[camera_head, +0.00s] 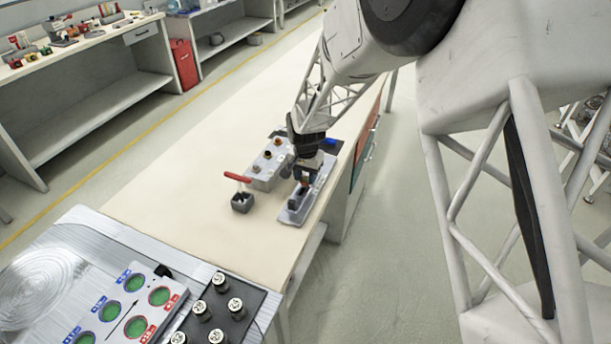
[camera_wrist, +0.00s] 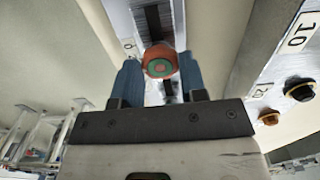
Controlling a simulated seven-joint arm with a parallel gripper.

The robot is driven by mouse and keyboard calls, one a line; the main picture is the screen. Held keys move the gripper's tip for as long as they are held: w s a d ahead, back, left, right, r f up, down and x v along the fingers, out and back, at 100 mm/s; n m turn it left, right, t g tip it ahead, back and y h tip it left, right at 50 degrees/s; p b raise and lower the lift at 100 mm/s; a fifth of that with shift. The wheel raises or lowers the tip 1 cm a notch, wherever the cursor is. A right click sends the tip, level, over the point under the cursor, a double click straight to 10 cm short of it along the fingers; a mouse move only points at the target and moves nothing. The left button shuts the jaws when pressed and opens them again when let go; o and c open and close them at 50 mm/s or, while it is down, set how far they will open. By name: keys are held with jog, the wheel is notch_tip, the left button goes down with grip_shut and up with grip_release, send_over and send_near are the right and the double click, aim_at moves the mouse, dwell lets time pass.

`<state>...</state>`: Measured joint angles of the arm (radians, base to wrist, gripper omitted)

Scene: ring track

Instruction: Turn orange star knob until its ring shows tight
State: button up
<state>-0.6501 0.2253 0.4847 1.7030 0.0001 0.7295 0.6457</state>
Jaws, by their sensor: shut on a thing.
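The orange star knob (camera_wrist: 160,66) shows between my blue fingertips in the wrist view. Its end face has a green ring around a reddish centre. My gripper (camera_wrist: 158,80) is shut on the knob, with one finger on each side. In the head view my gripper (camera_head: 304,178) points down over a grey metal plate with a slotted rail (camera_head: 292,216). There the knob is small and mostly hidden by the fingers. Any marking on the ring is too small to read.
A grey block with several knobs (camera_head: 262,182) stands just left of the plate. A dark box with a red-handled item (camera_head: 241,202) is at the front left. A panel with green discs (camera_head: 160,296) and a black block of silver cylinders (camera_head: 244,322) lie nearer. The table's left side is bare.

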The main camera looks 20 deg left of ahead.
aim_at(306, 179)
jog(key=shift+w+r, duration=0.1)
jog(key=shift+r, duration=0.15)
jog(key=o, duration=0.6)
jog(key=shift+c, duration=0.2)
jog(key=o, duration=0.4)
jog(key=shift+f, duration=0.15)
jog(key=shift+r, duration=3.9)
